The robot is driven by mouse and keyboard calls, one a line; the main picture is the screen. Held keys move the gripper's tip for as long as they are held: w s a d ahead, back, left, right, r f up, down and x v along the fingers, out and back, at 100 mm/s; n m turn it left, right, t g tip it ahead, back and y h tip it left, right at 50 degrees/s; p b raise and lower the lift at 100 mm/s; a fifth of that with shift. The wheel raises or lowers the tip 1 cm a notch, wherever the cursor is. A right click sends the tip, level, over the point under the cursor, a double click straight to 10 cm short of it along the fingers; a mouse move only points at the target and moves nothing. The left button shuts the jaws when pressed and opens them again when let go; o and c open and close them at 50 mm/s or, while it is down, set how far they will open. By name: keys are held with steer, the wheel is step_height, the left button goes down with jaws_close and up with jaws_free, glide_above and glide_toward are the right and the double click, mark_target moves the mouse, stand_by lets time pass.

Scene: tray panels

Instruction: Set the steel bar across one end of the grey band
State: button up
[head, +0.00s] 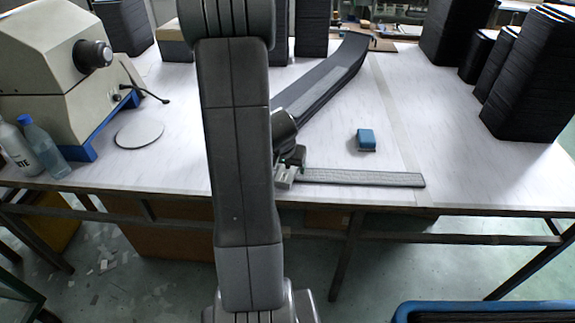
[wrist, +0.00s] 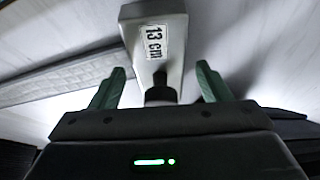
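The grey band (head: 365,178) lies flat along the front of the table. It also shows at the left in the wrist view (wrist: 65,77). The steel bar (head: 284,175) sits crosswise at the band's left end in the head view. In the wrist view the bar (wrist: 155,40) carries a "13 cm" label and has a dark knob (wrist: 160,90) at its near end. The band runs up to the bar's side; whether it passes underneath is hidden. My gripper (wrist: 160,84) is open, its green fingers standing on both sides of the knob with gaps. In the head view my arm partly hides it.
A blue block (head: 366,140) stands behind the band. A grey disc (head: 139,134), bottles (head: 42,147) and a beige machine (head: 60,75) are on the left. Black stacks (head: 530,80) stand at the right. The table between the blue block and these stacks is clear.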

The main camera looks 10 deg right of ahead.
steer(key=p+v, duration=0.2)
steer(key=v, duration=1.1)
steer(key=shift+r, duration=0.35)
steer(key=shift+s+f, duration=0.1)
steer(key=shift+f, duration=0.05)
steer(key=b+x, duration=0.2)
steer(key=x, duration=1.1)
steer(key=shift+f, duration=0.3)
steer(key=shift+r, duration=0.1)
